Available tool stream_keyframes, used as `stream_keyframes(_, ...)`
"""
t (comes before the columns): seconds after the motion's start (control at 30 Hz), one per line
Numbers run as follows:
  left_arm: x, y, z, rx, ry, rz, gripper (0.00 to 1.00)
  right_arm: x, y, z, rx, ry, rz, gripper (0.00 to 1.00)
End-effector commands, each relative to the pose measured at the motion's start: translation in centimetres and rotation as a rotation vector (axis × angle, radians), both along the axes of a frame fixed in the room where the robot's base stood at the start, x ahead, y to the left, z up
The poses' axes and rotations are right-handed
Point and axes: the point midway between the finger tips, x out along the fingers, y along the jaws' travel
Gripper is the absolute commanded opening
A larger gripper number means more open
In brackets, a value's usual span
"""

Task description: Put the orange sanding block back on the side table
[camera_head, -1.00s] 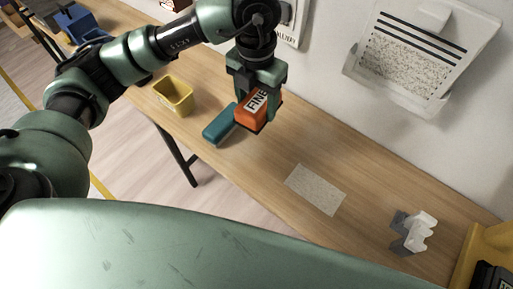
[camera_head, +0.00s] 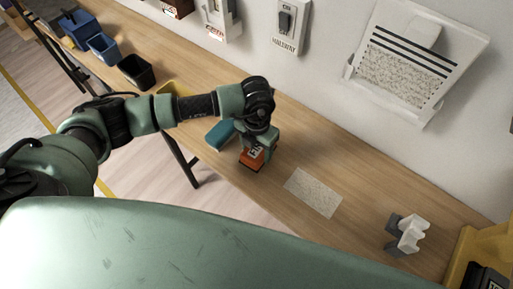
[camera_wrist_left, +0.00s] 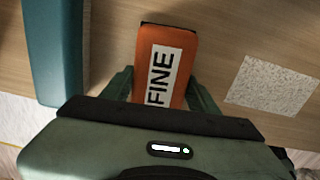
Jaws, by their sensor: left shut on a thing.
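The orange sanding block (camera_head: 252,158), with a white label reading FINE, is in my left gripper (camera_head: 256,150). In the left wrist view the block (camera_wrist_left: 165,62) lies between the two fingers (camera_wrist_left: 160,92). The block is low over the wooden side table (camera_head: 330,160), close to its front edge; I cannot tell whether it touches the top. A teal block (camera_head: 219,134) lies just left of it and also shows in the left wrist view (camera_wrist_left: 55,50). My right gripper is not in view.
A pale speckled sheet (camera_head: 313,192) lies flat to the right of the gripper. A white and grey holder (camera_head: 408,233) stands farther right.

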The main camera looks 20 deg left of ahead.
Motion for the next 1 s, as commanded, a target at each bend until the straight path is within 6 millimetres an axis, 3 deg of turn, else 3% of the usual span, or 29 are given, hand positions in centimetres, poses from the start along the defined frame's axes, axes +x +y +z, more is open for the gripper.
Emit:
stream_keyframes(0.5, 0.0, 0.0, -1.4, 0.000, -0.001, -0.001, 0.18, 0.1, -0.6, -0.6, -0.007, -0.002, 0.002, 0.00)
stream_keyframes(0.53, 0.0, 0.0, -1.2, 0.000, -0.001, 0.000, 0.68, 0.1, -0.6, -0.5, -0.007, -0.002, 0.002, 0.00)
stream_keyframes(0.6, 0.0, 0.0, -1.2, 0.000, -0.001, 0.000, 0.82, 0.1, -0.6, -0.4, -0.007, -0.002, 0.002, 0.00)
stream_keyframes(1.0, 0.0, 0.0, -0.7, 0.001, 0.000, 0.000, 0.82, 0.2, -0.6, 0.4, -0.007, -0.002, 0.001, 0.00)
